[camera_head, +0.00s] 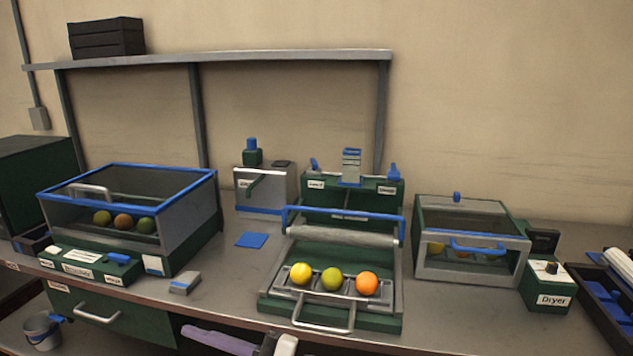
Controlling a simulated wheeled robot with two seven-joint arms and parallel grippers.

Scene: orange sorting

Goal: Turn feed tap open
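A green unit (352,215) with small labels stands at the back centre of the bench. A small blue lever (314,164) sits on its left top corner above a label that seems to read "Feed"; its exact turn is too small to tell. A second blue handle (394,172) sits on the right top corner above another label. A grey box (265,190) to the left has a green spout-like part and a blue-topped knob (252,150).
A roller tray (330,316) with yellow, green and orange fruit stands in front of the green unit. A blue-rimmed clear bin (180,205) is left; a glass-front box (470,258) and Dryer control (548,287) are right. A blue pad (251,240) lies between.

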